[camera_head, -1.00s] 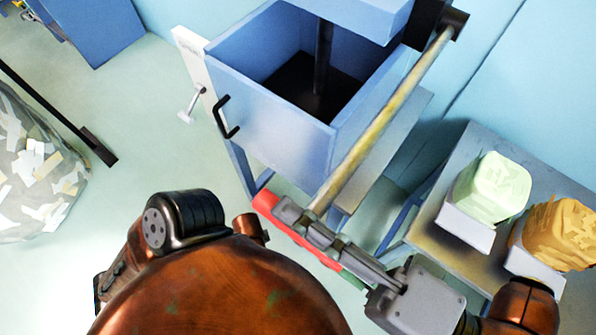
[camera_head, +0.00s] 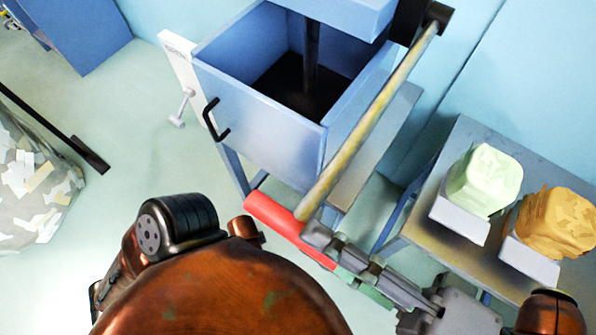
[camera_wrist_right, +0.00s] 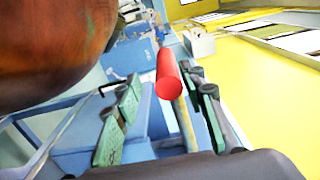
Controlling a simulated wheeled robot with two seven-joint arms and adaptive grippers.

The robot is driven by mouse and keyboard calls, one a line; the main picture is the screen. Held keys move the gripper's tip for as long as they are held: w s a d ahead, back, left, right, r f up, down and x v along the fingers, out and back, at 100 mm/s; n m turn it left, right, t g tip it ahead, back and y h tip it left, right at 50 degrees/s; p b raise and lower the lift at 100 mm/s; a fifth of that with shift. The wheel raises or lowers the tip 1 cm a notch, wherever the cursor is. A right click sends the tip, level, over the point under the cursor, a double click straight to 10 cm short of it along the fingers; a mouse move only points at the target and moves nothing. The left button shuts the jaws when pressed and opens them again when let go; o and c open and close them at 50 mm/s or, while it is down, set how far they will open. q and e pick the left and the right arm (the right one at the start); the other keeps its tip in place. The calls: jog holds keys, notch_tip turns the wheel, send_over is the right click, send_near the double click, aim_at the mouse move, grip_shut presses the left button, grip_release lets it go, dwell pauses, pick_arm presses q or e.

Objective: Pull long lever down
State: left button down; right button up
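The long lever (camera_head: 372,118) is a worn yellowish bar. It slopes from a dark pivot at the upper right of the blue press to a red grip (camera_head: 272,215) at its lower end. My right gripper (camera_head: 335,252) is at the right end of the red grip and hides part of it. In the right wrist view the red grip (camera_wrist_right: 168,80) points towards the camera between the two green-padded fingers, which stand apart with gaps on both sides. My left gripper is not in view.
The blue press box (camera_head: 262,115) is open at the top with a black front handle (camera_head: 212,120). A grey table (camera_head: 420,232) at the right bears a green bale (camera_head: 484,180) and an orange bale (camera_head: 556,222). A bag of scraps (camera_head: 35,195) stands at the left.

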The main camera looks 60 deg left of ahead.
jog(key=v, duration=0.7)
jog(key=shift+d, duration=0.2)
